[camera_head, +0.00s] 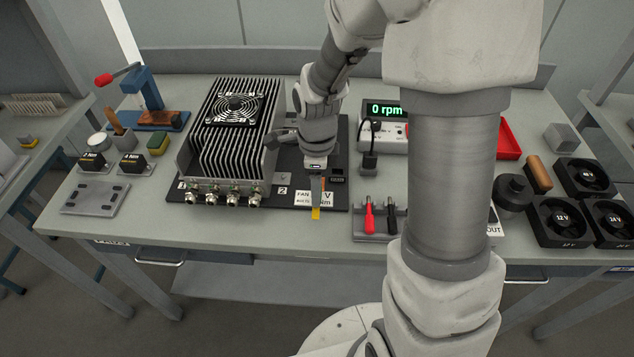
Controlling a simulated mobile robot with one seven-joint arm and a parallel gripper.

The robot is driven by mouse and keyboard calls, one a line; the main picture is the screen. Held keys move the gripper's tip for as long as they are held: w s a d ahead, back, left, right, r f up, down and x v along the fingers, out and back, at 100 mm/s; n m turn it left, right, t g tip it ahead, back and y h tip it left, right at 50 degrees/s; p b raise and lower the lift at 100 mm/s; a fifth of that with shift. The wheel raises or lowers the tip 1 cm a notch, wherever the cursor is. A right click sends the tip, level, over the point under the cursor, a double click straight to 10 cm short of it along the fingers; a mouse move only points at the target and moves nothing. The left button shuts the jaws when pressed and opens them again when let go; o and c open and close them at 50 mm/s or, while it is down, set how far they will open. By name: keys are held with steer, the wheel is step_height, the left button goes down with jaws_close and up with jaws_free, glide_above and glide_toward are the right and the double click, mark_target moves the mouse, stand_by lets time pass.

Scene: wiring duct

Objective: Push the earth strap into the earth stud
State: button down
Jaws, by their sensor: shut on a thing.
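My gripper (316,184) points down over the front of the black mounting plate (341,152), to the right of the finned heat-sink unit. It is shut on a small piece whose yellow end (316,213) shows below the fingers, at the plate's front edge. This looks like the earth strap, but most of it is hidden by the fingers. I cannot tell whether its tip touches anything. I cannot make out the earth stud; my gripper and arm cover part of the plate.
The finned unit (203,156) with a fan and front connectors stands close left. White labels (303,198) lie beside the gripper. A rack with red and black probes (368,217), a "0 rpm" display (386,110) and several fans stand right.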

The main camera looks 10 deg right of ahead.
steer(key=shift+w+d, duration=0.3)
steer(key=shift+w, duration=0.65)
steer(key=shift+w+d, duration=0.3)
steer(key=shift+w, duration=0.6)
steer(key=shift+w+d, duration=0.3)
steer(key=shift+w, duration=0.65)
steer(key=shift+w+d+p, duration=0.15)
steer(key=shift+w+d, duration=0.05)
steer(key=shift+w, duration=0.45)
steer(key=shift+w+d+p, duration=0.2)
steer(key=shift+w+d, duration=0.05)
steer(key=shift+w, duration=0.4)
steer(key=shift+w+d+p, duration=0.15)
steer(key=shift+w+d, duration=0.05)
steer(key=shift+w, duration=0.45)
steer(key=shift+c, duration=1.1)
jaws_free()
step_height(320, 180, up, 18)
steer(key=p, duration=0.1)
steer(key=shift+f+p, duration=0.25)
steer(key=shift+p, duration=0.1)
